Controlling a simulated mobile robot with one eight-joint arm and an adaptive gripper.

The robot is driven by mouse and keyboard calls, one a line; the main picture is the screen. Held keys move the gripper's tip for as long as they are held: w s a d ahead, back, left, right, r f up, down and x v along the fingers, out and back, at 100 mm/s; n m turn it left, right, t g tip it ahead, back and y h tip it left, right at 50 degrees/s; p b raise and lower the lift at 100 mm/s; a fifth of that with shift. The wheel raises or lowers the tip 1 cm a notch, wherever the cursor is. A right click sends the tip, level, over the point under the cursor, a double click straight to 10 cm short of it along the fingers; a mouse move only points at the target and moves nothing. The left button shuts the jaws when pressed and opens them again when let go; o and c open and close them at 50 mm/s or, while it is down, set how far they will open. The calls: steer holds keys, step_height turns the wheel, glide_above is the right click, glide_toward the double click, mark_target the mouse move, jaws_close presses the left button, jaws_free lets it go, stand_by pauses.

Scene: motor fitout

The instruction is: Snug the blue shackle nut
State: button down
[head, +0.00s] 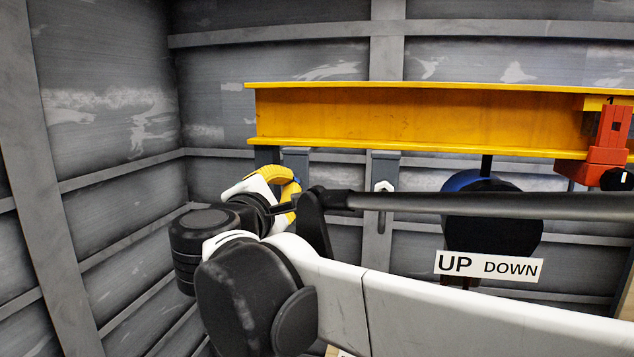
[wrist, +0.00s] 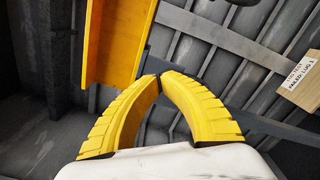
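My gripper (head: 292,190) is in front of the grey posts, below the left end of the yellow beam (head: 420,121). In the wrist view its curved yellow fingers (wrist: 160,77) meet at the tips, and nothing shows held between them. In the head view a small blue patch (head: 297,181) shows at the edge of the fingers. I cannot tell whether it is the blue shackle nut or whether the fingers touch it. No blue nut shows in the wrist view, where the beam (wrist: 115,45) passes at the upper left.
A red block (head: 606,140) sits at the beam's right end. A grey post (head: 378,215) carries a pale hexagonal piece (head: 383,187). A black round body (head: 492,232) and an UP DOWN sign (head: 488,266) are behind my arm. A tag (wrist: 302,80) shows in the wrist view.

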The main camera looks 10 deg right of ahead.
steer(key=x, duration=0.5)
steer(key=shift+w, duration=0.4)
steer(key=shift+w+d+r, duration=0.1)
steer(key=shift+w+d, duration=0.1)
steer(key=shift+w, duration=0.25)
steer(key=shift+d+f+b, duration=0.35)
steer(key=shift+f+b, duration=0.3)
steer(key=shift+b, duration=0.05)
steer(key=shift+s+d+f+b, duration=0.25)
steer(key=shift+d+f+b, duration=0.1)
steer(key=shift+f+b, duration=0.25)
steer(key=shift+f, duration=0.15)
steer(key=shift+d, duration=0.2)
